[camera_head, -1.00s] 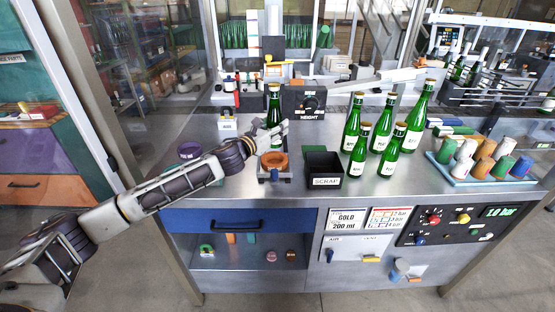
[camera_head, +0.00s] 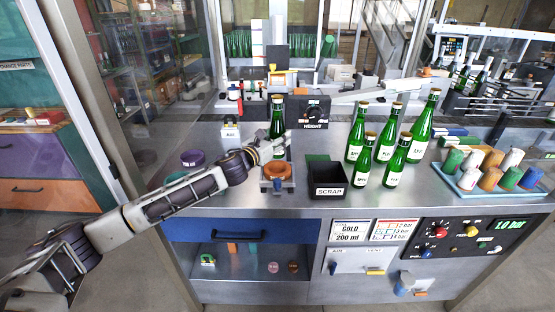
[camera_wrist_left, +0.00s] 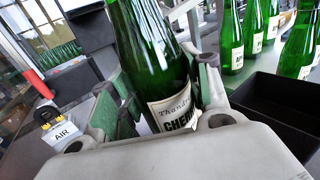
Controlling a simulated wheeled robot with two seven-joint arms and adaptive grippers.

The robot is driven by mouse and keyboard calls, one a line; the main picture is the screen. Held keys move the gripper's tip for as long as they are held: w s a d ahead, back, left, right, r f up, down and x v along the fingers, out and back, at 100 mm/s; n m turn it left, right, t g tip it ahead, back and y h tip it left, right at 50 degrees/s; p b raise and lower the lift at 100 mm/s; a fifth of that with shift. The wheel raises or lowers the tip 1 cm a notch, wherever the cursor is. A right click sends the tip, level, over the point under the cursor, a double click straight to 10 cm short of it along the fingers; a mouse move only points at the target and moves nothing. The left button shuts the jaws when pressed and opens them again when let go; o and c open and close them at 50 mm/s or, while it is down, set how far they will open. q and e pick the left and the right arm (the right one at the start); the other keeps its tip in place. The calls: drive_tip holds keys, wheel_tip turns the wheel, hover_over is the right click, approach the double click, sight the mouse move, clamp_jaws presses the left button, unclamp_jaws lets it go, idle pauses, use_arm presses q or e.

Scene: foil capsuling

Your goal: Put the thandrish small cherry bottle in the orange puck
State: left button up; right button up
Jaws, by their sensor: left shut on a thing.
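The small green cherry bottle (camera_head: 277,118) stands upright just behind the orange puck (camera_head: 268,171). In the left wrist view the bottle (camera_wrist_left: 150,40) shows its label, which reads "Thandri..." and "CHER...". My left gripper (camera_head: 276,146) is shut on the bottle's lower body, with a finger on each side (camera_wrist_left: 165,100). The puck sits in a small metal holder at the front of the bench, and its top looks empty. Whether the bottle's base touches the bench is hidden by the gripper. My right gripper is not in view.
A black scrap bin (camera_head: 328,190) stands right of the puck. Several green bottles (camera_head: 392,145) stand beyond it, and a blue tray (camera_head: 466,188) of coloured capsules is at the right. A height device (camera_head: 312,110) stands behind. A purple ring (camera_head: 192,158) lies at left.

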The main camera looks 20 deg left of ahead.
sight(277, 156)
use_arm(q)
wheel_tip(277, 156, down, 2)
drive_tip(key=shift+f, duration=0.75)
drive_tip(key=shift+f+b, duration=0.35)
drive_tip(key=shift+f, duration=1.6)
drive_tip(key=shift+f+b, duration=0.15)
drive_tip(key=shift+b, duration=0.15)
drive_tip(key=o, duration=1.3)
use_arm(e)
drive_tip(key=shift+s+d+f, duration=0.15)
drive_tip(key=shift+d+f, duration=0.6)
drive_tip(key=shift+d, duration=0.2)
